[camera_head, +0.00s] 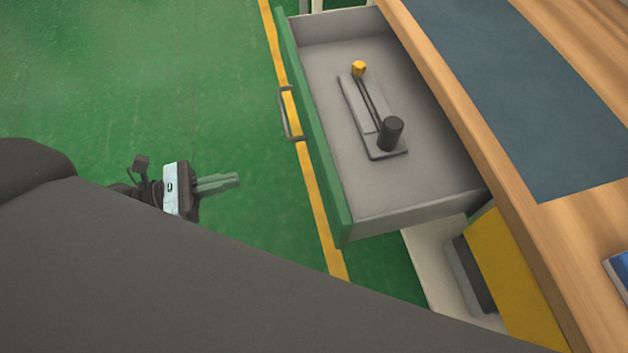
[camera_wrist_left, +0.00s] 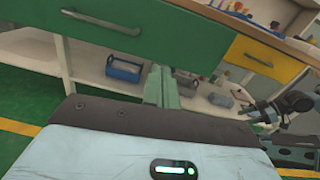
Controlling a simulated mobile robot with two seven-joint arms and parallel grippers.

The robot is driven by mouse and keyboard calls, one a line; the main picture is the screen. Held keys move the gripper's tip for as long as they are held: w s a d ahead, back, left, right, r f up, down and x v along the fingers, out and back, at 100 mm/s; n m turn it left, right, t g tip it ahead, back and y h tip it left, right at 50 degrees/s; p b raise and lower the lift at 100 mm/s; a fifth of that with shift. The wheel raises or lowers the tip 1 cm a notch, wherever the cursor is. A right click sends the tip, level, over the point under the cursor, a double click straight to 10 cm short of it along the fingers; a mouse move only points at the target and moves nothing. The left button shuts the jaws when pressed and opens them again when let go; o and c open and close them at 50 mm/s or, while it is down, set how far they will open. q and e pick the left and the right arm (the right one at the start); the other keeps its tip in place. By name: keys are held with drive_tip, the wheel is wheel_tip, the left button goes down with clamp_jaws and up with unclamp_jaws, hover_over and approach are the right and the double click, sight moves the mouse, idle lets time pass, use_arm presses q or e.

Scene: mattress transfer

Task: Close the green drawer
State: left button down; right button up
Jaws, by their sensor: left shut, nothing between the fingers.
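The green drawer (camera_head: 315,135) stands pulled out from the workbench, its grey inside open to view. Its metal handle (camera_head: 288,113) is on the green front, facing left. In the left wrist view the green front (camera_wrist_left: 165,42) fills the upper left, with the handle (camera_wrist_left: 102,22) near the top. My left gripper (camera_head: 232,181) is shut and empty, to the left of the drawer front and apart from it. Its fingers also show in the left wrist view (camera_wrist_left: 161,86). A dark gripper-like part (camera_wrist_left: 272,108) at the right of that view appears to be my right gripper; its jaw state is unclear.
A tool with a black knob and a yellow tip (camera_head: 368,105) lies in the drawer. The wooden worktop (camera_head: 465,120) carries a dark blue mat (camera_head: 530,95). A yellow drawer (camera_wrist_left: 262,57) and a lower shelf with a blue box (camera_wrist_left: 124,70) are nearby. The green floor left is clear.

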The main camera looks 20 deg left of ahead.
use_arm(q)
drive_tip(key=shift+d+m+g, duration=0.1)
drive_tip(key=shift+m+g, duration=0.2)
drive_tip(key=shift+m, duration=0.4)
drive_tip(key=p, duration=0.3)
approach(315, 164)
drive_tip(key=x, duration=0.5)
drive_tip(key=shift+w+d+r, duration=0.2)
drive_tip(key=shift+d, duration=0.1)
drive_tip(key=shift+w+d+f, duration=0.1)
drive_tip(key=shift+w+d, duration=0.2)
drive_tip(key=shift+d, duration=0.2)
drive_tip(key=shift+d, duration=0.1)
